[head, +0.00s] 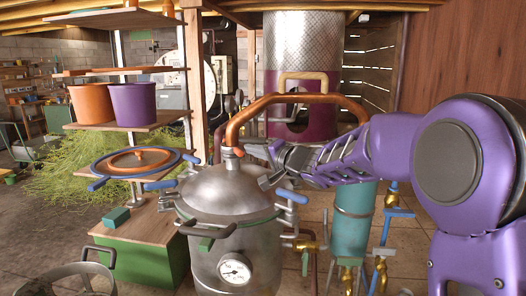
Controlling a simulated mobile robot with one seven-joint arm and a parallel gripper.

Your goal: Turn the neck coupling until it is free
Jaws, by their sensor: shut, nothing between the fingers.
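The steel still pot (238,255) stands at the centre with a domed lid (228,190). A copper pipe (300,98) rises from the lid's neck and arcs over to the right. My gripper (262,167) comes in from the right, close to the coupling's right side. It is shut with nothing held. Whether its fingers touch the coupling cannot be told.
Blue-handled clamps (292,196) and dark handles stick out around the lid's rim. A teal condenser (351,222) with brass valves stands right, beneath my arm.

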